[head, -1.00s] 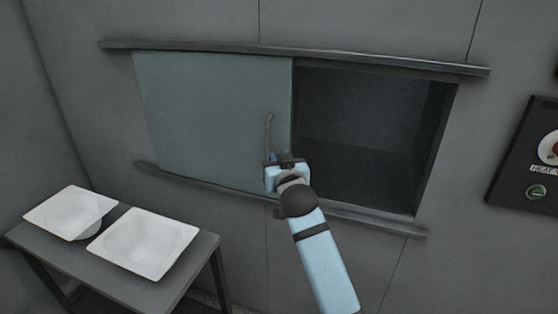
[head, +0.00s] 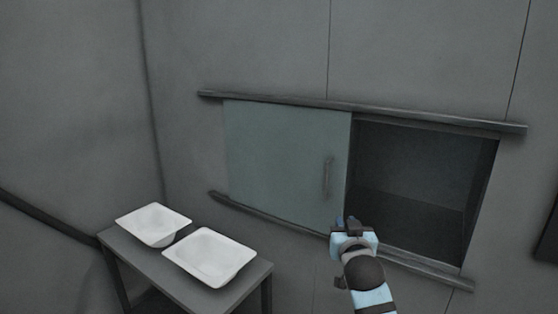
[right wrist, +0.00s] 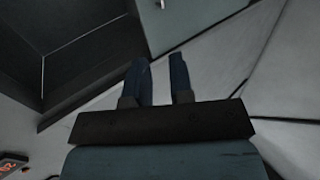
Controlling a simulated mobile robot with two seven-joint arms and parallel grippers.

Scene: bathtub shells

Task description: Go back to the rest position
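My right gripper (head: 347,223) is in front of the wall, below the handle of a grey-green sliding door (head: 275,155). In the right wrist view its two dark blue fingers (right wrist: 161,75) stand apart with nothing between them. The vertical door handle (head: 327,178) shows free above the gripper in the head view. The door covers the left part of the wall recess, and the dark opening (head: 415,180) shows on the right. My left gripper is not in view.
Two white tub-like shells, one at the left (head: 154,222) and one nearer (head: 210,255), lie on a small grey table (head: 255,278) at lower left. An upper rail (head: 370,112) and a lower rail stick out from the wall. The wall at left is bare.

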